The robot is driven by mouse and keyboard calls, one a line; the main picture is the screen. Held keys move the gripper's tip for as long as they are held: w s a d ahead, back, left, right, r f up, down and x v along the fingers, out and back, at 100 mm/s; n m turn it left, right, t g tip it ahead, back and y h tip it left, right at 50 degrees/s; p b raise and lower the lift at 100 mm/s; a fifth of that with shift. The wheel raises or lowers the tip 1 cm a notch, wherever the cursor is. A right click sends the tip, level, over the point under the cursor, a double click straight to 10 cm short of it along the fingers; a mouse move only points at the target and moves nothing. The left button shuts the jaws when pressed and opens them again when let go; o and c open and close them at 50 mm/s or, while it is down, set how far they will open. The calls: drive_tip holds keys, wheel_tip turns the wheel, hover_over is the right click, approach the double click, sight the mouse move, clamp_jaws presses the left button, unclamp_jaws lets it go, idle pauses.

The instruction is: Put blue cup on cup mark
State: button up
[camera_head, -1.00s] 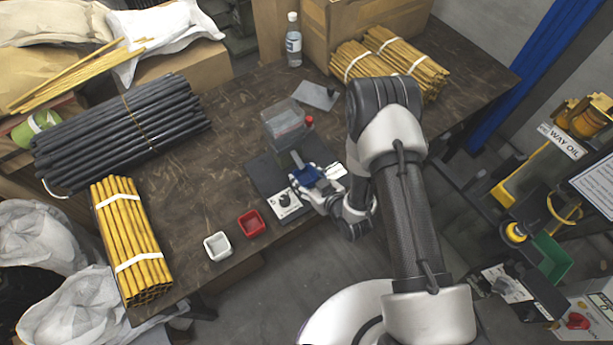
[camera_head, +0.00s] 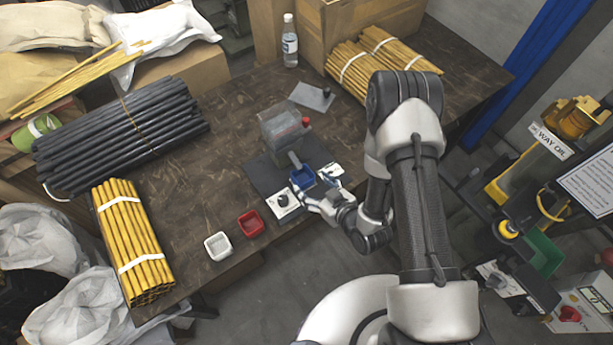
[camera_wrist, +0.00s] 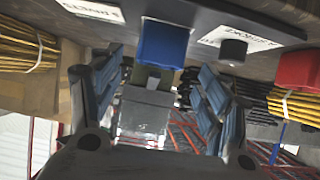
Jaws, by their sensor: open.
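The blue cup (camera_head: 302,177) stands on the dark base plate (camera_head: 262,175) of the rivet press, just below the end of its grey chute. It also shows in the wrist view (camera_wrist: 163,44), upside down, beyond my fingertips. My gripper (camera_head: 318,188) is open at the front right of the cup. In the wrist view its two fingers (camera_wrist: 155,88) are wide apart with nothing between them, and the cup is apart from them.
The press's clear hopper (camera_head: 281,124) stands behind the cup. A white label with a black knob (camera_head: 283,201) is at front left, another label (camera_head: 331,171) at right. Red (camera_head: 250,223) and white (camera_head: 217,246) cups stand near the table's front edge. Bundled rods lie farther off.

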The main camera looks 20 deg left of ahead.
drive_tip(key=v, duration=0.6)
drive_tip(key=w+d+r+h, duration=0.4)
drive_tip(key=w+d+r, duration=0.3)
drive_tip(key=w+r, duration=0.3)
drive_tip(key=d+r+m+h, duration=0.4)
drive_tip(key=d+r, duration=0.4)
drive_tip(key=r, duration=0.5)
drive_tip(key=s+d+r+m+g, duration=0.1)
drive_tip(key=s+d+r+m, duration=0.1)
drive_tip(key=s+r, duration=0.5)
drive_tip(key=s+d+r+m+g+h, duration=0.1)
drive_tip(key=s+r, duration=0.6)
drive_tip(key=s, duration=0.9)
drive_tip(key=d+m+g+p, duration=0.1)
drive_tip(key=m, duration=0.1)
drive_tip(key=shift+r+m, duration=0.35)
drive_tip(key=shift+m, duration=0.05)
